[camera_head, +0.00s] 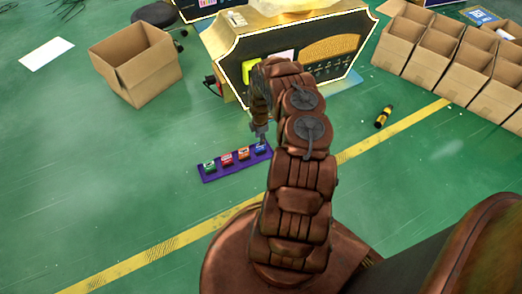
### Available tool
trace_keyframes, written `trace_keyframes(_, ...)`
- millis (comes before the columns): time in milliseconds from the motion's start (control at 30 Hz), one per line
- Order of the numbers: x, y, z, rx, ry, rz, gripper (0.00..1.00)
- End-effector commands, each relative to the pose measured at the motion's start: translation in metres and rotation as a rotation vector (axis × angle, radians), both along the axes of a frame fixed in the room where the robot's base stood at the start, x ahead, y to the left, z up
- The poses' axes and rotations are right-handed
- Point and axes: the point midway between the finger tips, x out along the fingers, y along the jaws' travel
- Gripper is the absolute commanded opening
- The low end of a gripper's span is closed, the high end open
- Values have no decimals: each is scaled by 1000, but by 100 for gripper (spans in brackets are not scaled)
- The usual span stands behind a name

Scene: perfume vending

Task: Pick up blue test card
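A purple tray (222,173) lies on the green floor left of my arm. It bears several small cards in a row. The blue test card (261,148) is at the tray's right end. An orange card (243,153), a red card (227,160) and a green card (209,166) stand to its left. My gripper (260,133) points down just above the blue card. It is small and dark here, so I cannot tell whether its fingers are open or shut, or whether they touch the card.
A black and gold machine (230,72) stands behind the tray. An open cardboard box (150,72) is at the back left, and several more boxes (400,45) line the right. A black and yellow object (383,117) lies on the floor.

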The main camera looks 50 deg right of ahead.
Motion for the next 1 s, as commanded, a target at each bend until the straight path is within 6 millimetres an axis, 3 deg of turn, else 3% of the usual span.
trace_keyframes(633, -8, 7, -68, 1, 3, -1, 38)
trace_keyframes(900, -8, 6, -69, 0, 2, -1, 38)
trace_keyframes(1000, -8, 6, -69, 0, 2, -1, 28)
